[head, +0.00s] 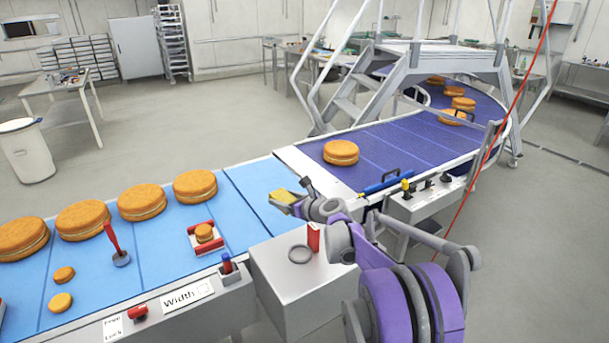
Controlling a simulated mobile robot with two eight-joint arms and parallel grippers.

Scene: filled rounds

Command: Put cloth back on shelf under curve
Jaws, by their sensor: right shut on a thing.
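My right gripper (292,197) is shut on a small yellow cloth (283,196), of which a flat yellow part shows at the fingertips. It holds the cloth over the right end of the light blue belt, near the grey box; I cannot tell the exact height. The curve (490,108) is the dark blue belt bending away at the back right, with several round cakes on it. The shelf under the curve cannot be made out; the conveyor side and my arm cover that area. My left gripper is not in view.
Several cakes (195,186) line the light blue belt (258,200). A grey box (285,292) with a ring (300,254) and a red block (313,238) stands below my gripper. A blue-handled tool (382,182) lies at the dark belt's edge. Metal steps (345,108) cross the conveyor. A red cord (497,135) hangs at right.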

